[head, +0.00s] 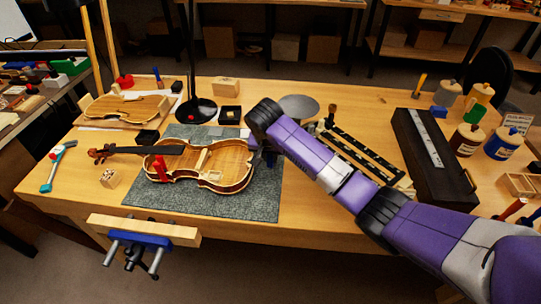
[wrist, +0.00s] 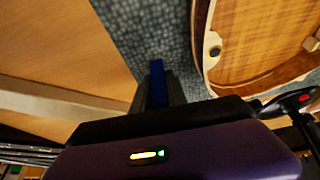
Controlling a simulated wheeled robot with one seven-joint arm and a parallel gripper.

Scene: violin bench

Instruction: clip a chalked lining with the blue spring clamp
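The open violin body (head: 225,165) lies without a top on the grey mat, its neck pointing left. A red clamp (head: 160,168) stands at its left part. My gripper (head: 266,150) is low over the mat at the right end of the body. In the wrist view, my dark fingers (wrist: 157,92) close around a narrow blue piece, which looks like the blue spring clamp (wrist: 157,80). It is beside the violin's curved rim (wrist: 203,60), apart from it in that view. The clamp's jaws are hidden, and chalk marks on the linings are too small to tell.
The grey mat (head: 262,205) has free room in front of the violin. A black lamp base (head: 195,111) and a small dark box (head: 230,115) stand behind it. A long dark case (head: 432,155) and several jars lie to the right. A vise (head: 140,240) is at the front edge.

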